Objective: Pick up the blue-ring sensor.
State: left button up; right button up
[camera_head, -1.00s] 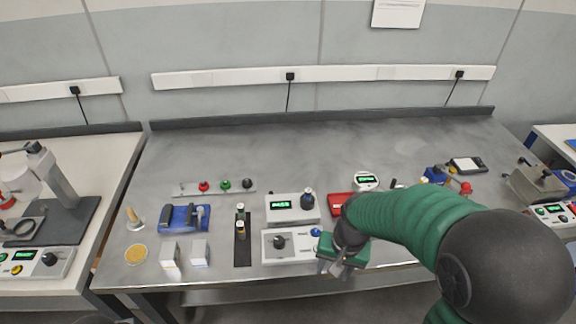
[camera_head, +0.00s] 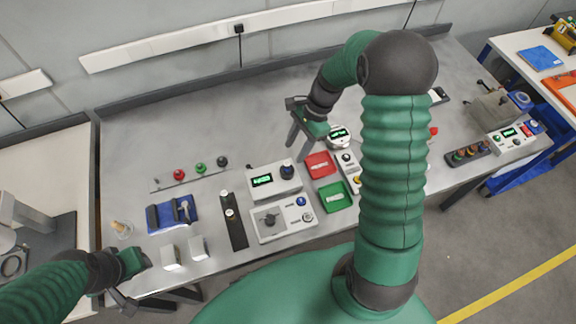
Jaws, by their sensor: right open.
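I cannot pick out a blue ring on any sensor at this size. A black strip (camera_head: 237,232) near the middle left holds small cylinders with pale tops (camera_head: 230,213). A dark rack (camera_head: 469,153) at the right holds small coloured-topped pieces. My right gripper (camera_head: 299,142) is open over the back middle of the bench, left of a round white meter (camera_head: 339,137), with nothing seen between its fingers. My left gripper (camera_head: 126,289) is at the bench's front left corner; its fingers are too unclear to judge.
A display box (camera_head: 264,181), a knob box (camera_head: 268,222), a red box (camera_head: 320,165) and a green box (camera_head: 335,196) stand mid-bench. A blue tray (camera_head: 172,214) and two white blocks (camera_head: 198,247) are to the left. The bench's back left is clear.

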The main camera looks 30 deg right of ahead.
aim_at(287, 163)
jog(key=f, duration=0.1)
jog(key=w+a+f, duration=0.1)
jog(key=shift+f, duration=0.4)
jog(key=x, duration=0.3)
jog(key=p+x, duration=0.1)
jog(key=shift+s+a+f, duration=0.25)
jog(key=shift+s, duration=0.1)
jog(key=shift+w+d+f, duration=0.1)
jog(key=shift+w+f, duration=0.05)
jog(key=shift+f, duration=0.05)
jog(key=shift+d, duration=0.15)
jog(key=c, duration=0.3)
grip_shut()
